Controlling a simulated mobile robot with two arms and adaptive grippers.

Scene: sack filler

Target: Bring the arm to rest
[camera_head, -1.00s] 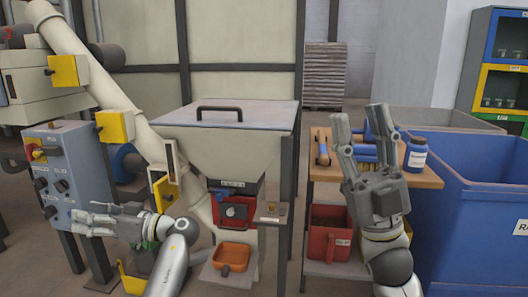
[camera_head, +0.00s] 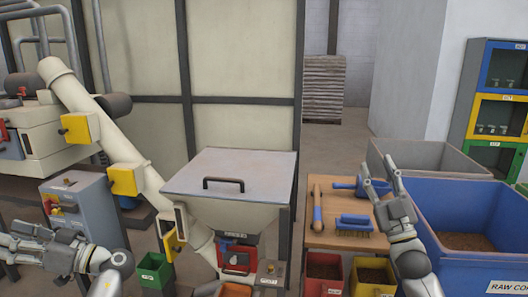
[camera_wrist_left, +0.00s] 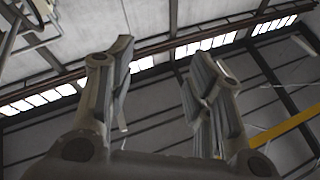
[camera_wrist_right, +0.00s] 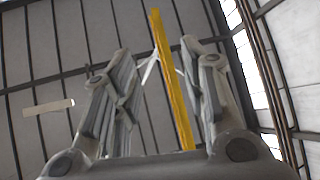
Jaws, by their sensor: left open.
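My left gripper (camera_head: 14,236) is at the lower left of the head view, in front of the grey control box (camera_head: 85,205). Its fingers point left. In the left wrist view its two fingers (camera_wrist_left: 160,85) stand apart with nothing between them. My right gripper (camera_head: 380,172) points up at the right of the head view, between the wooden table and the blue bin. In the right wrist view its fingers (camera_wrist_right: 155,85) are spread and empty, with only wall and a yellow beam behind. The sack filler's hopper (camera_head: 235,178) stands between the two arms with its lid closed.
The wooden table (camera_head: 318,238) holds a blue-handled tool (camera_head: 317,208), a brush (camera_head: 353,222) and a blue scoop (camera_head: 345,184). Red (camera_head: 323,287) and yellow (camera_head: 371,288) bins are below. The blue bin (camera_head: 475,205) stands right, close to my right arm.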

